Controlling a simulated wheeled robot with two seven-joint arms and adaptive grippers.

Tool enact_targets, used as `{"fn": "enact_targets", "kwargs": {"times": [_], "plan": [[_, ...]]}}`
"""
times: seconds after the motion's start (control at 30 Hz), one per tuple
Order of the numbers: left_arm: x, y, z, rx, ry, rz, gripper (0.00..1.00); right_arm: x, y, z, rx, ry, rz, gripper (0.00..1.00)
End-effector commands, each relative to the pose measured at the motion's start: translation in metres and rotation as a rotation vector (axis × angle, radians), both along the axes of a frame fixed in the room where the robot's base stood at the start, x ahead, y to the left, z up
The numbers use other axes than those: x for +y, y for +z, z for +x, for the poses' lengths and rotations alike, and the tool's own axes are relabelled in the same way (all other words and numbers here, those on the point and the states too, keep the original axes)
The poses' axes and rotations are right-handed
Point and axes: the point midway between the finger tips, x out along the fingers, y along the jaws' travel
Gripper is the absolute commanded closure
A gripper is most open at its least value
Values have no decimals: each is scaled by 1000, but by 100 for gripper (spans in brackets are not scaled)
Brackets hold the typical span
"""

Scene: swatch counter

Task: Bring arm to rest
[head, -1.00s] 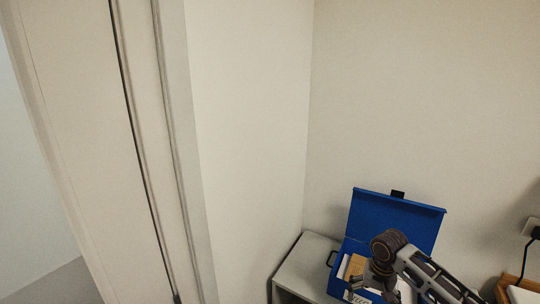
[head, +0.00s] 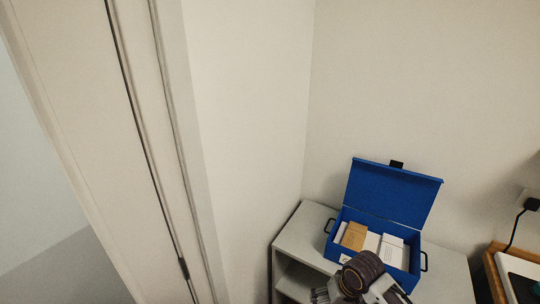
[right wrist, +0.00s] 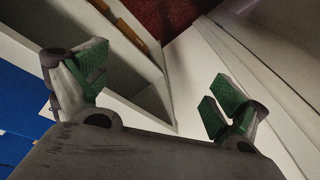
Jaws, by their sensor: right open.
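My right gripper (right wrist: 155,88) is open and empty in the right wrist view, its two green-padded fingers wide apart. In the head view my right arm shows at the bottom edge, in front of a blue box (head: 394,194). The arm hides part of the box's front. The box stands with its lid up on a grey cabinet (head: 300,236). My left gripper is not in view.
A brown block (head: 354,236) and white packs (head: 392,248) lie in the box. The cabinet has an open shelf. A wooden-edged surface with a white device (head: 520,266) stands at right. Walls rise behind; a door frame (head: 160,150) is at left.

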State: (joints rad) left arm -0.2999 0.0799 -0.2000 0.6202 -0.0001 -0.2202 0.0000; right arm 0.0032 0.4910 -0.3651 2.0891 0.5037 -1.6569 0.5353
Motion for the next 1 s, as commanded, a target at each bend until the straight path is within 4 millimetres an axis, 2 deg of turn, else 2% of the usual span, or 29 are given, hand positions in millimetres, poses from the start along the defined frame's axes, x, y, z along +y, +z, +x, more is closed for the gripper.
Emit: {"fn": "enact_targets", "kwargs": {"times": [0.2, 0.43, 0.8, 1.0], "plan": [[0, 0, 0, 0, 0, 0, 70, 12, -1, -25, -45, 54, 10, 3], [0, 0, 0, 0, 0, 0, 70, 13, 1, -49, -91, 91, -1, 3], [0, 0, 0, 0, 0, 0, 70, -5, 8, -88, -142, 116, -61, 3], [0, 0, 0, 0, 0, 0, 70, -16, 11, -101, -151, 119, -93, 3]]}}
